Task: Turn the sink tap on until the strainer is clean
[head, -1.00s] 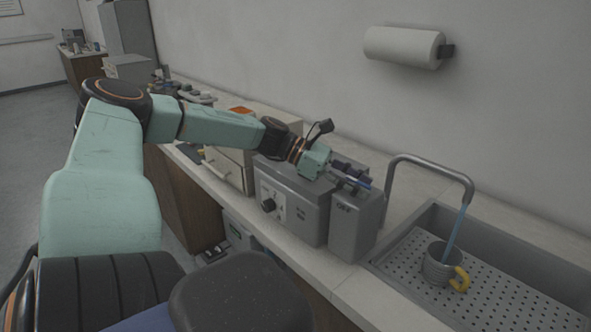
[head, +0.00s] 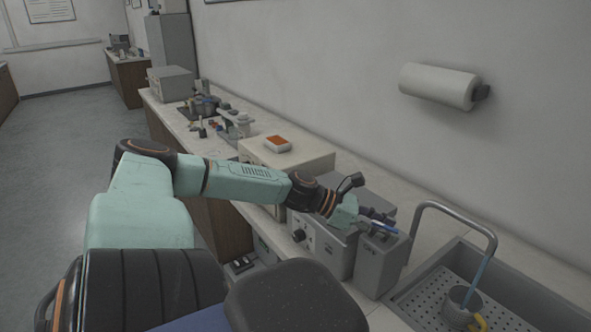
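The grey curved tap (head: 455,211) stands at the sink (head: 421,291). I cannot tell whether the strainer is clean. My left gripper (head: 384,222) is just above the grey box (head: 377,268) left of the sink. A small blue part shows at its fingers. The fingers are too small and dark to tell whether they are open. My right gripper is out of view.
A grey machine with a knob (head: 324,248) stands left of the box, under my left forearm. Beyond it are a cream unit (head: 307,163) with an orange-topped item (head: 277,143) and several small items on the counter. A paper roll (head: 437,85) hangs on the wall.

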